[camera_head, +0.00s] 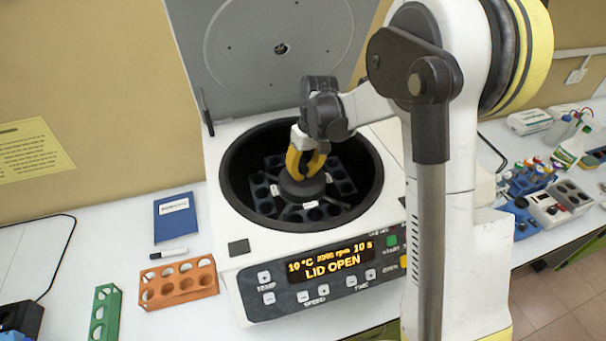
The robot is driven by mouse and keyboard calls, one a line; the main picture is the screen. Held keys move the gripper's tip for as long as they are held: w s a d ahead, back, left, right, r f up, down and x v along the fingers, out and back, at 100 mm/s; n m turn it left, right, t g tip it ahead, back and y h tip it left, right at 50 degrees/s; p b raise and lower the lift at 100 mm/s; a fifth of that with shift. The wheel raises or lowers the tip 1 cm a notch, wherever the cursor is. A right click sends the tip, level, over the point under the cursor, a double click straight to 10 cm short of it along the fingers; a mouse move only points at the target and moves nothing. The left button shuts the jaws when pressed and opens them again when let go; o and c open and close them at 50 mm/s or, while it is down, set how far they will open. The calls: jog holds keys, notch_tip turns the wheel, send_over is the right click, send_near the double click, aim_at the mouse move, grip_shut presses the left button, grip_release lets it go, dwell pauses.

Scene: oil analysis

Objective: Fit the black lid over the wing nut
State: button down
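The open centrifuge (235,135) stands on the bench, and its display reads "LID OPEN". Inside its dark bowl is a rotor (265,205) with several tube holes. The black lid (302,187), a small round dark piece, is at the rotor's centre. My gripper (304,172), with yellow fingers, reaches down into the bowl from above, and its fingertips close around the top of the black lid. I cannot tell whether the lid rests on the rotor or hangs just above it. The wing nut is not visible; the lid and fingers cover the rotor's centre.
The raised centrifuge cover (270,50) stands behind the bowl, near my arm. Left are a blue notebook (175,218), a marker (169,253), an orange rack (178,283) and a green rack (104,312). Several bottles and a blue rack (528,182) are right.

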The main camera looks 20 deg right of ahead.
dwell(0.4)
jog(key=c, duration=1.3)
grip_release()
jog(key=shift+f, duration=0.1)
jog(key=shift+c, duration=0.5)
jog(key=shift+o, duration=0.8)
jog(key=o, duration=0.4)
jog(key=shift+r+p, duration=0.35)
jog(key=shift+r, duration=0.35)
jog(key=shift+c, duration=0.2)
jog(key=shift+d+r+p, duration=0.15)
jog(key=shift+r+p, duration=0.2)
jog(key=shift+r, duration=0.2)
jog(key=shift+r+p, duration=1.25)
jog(key=shift+r, duration=1.1)
